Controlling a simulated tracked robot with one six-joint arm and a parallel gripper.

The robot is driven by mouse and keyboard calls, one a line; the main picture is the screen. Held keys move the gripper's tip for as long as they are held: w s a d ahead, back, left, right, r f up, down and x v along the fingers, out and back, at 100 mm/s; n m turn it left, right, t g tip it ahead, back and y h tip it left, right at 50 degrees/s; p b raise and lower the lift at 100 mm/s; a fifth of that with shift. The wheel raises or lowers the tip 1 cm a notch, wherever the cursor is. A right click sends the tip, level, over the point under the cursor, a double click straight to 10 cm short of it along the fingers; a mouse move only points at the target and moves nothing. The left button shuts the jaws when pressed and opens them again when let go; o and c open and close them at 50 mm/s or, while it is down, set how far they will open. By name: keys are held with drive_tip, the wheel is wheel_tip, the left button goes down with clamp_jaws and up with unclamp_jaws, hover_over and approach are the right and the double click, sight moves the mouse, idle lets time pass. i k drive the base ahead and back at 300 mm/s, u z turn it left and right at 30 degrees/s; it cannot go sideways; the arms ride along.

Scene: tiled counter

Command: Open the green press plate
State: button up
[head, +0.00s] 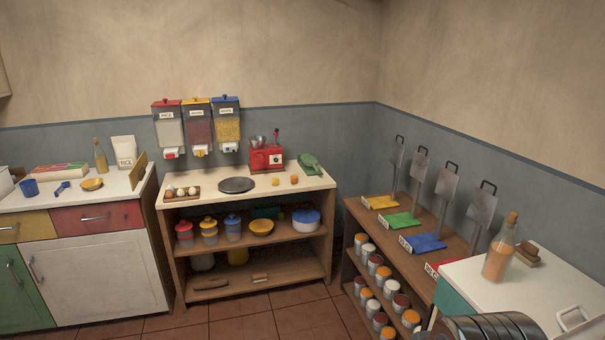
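The green press base (401,220) lies on the wooden shelf at the right, second from the back in a row of coloured presses. A white label is on its front edge. A grey metal plate (418,176) with a dark loop handle at its top stands nearly upright behind it, against the wall side. The plate appears raised off the green base, and the hinge between them is too small to make out. My gripper is not in view.
The yellow press (381,202) is behind the green one; the blue press (425,242) and red press (434,268) are nearer. Cans (375,265) fill the shelves below. A bottle (499,255) stands on the white counter (470,278). Floor (270,325) is clear in front.

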sight(309, 160)
drive_tip(key=u, duration=0.2)
drive_tip(key=i, duration=1.45)
drive_tip(key=u, duration=0.4)
drive_tip(key=i, duration=2.3)
drive_tip(key=u, duration=0.15)
